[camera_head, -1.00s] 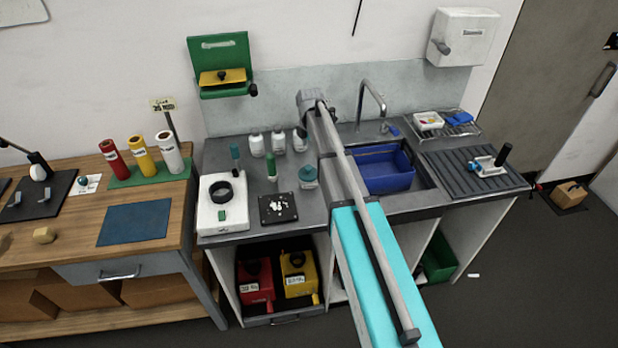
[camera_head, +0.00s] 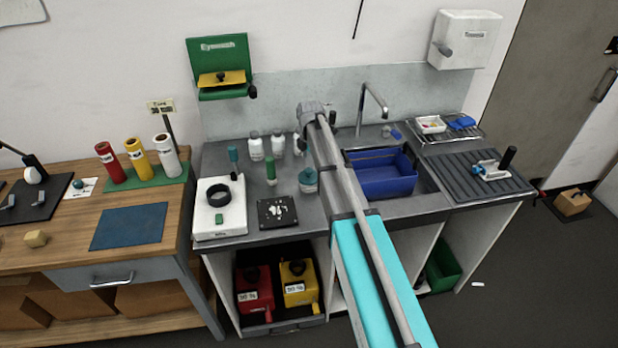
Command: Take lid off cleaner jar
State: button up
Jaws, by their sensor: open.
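A squat teal jar (camera_head: 308,183) with a teal top stands on the grey counter, just left of my arm. It looks like the cleaner jar, but its label is too small to read. Its top appears to be in place. My arm reaches across the counter from the lower right, and its far bend is above and behind the jar. My gripper cannot be made out; the arm seems to hide it.
White bottles (camera_head: 256,146) and a green bottle (camera_head: 270,170) stand near the jar. A black plate with white bits (camera_head: 265,222) and a white device (camera_head: 207,225) are in front and left. The blue basin (camera_head: 385,185) is right of my arm.

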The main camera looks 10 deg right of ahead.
aim_at(308, 170)
jog(key=shift+f, duration=0.2)
jog(key=f+b, duration=0.5)
jog(key=shift+a, duration=0.25)
jog(key=shift+r, duration=0.1)
dwell(0.5)
jog(key=c, duration=0.9)
